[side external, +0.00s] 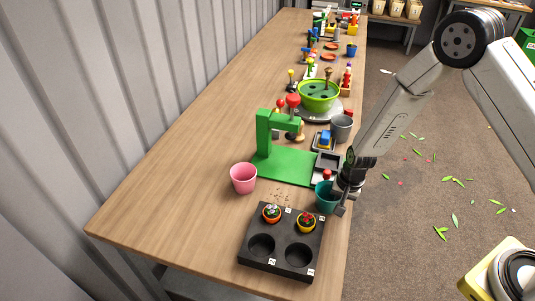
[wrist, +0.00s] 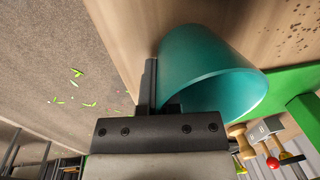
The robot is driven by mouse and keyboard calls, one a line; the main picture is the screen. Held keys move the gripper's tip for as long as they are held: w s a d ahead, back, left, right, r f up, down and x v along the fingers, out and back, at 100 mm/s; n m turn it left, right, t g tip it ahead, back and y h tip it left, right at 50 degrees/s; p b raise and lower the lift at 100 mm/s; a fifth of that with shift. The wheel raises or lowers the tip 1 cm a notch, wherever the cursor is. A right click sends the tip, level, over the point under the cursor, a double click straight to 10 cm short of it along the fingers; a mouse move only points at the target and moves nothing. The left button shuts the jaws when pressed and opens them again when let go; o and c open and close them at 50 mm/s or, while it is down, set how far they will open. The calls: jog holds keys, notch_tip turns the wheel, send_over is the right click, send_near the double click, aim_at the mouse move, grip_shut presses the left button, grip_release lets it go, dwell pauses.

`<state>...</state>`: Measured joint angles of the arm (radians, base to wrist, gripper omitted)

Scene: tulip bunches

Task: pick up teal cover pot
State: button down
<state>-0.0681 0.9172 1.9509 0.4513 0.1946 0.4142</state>
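The teal cover pot (side external: 325,197) stands near the table's right edge, just behind the dark pot tray. In the wrist view the teal pot (wrist: 200,60) fills the upper middle, its opening toward the camera. My gripper (side external: 342,203) is low at the pot's right side in the side view. In the wrist view one dark finger lies along the pot's outer left wall, very close to it. The other finger is mostly hidden at the pot's rim, so its grip on the wall is unclear.
The dark tray (side external: 246,262) holds an orange and a yellow potted flower; its two front wells are empty. A pink pot (side external: 243,178) stands left. A green stand (side external: 283,165) is behind the teal pot. A grey pot (side external: 342,128) and green bowl (side external: 318,101) are farther back.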

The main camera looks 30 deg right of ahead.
jog(key=shift+r, duration=0.1)
dwell(0.4)
jog(key=shift+r, duration=0.7)
jog(key=s+d+r, duration=0.1)
jog(key=s+r, duration=1)
jog(key=s, duration=0.3)
jog(key=shift+r, duration=0.2)
jog(key=shift+d, duration=0.1)
jog(key=shift+w, duration=0.2)
dwell(0.4)
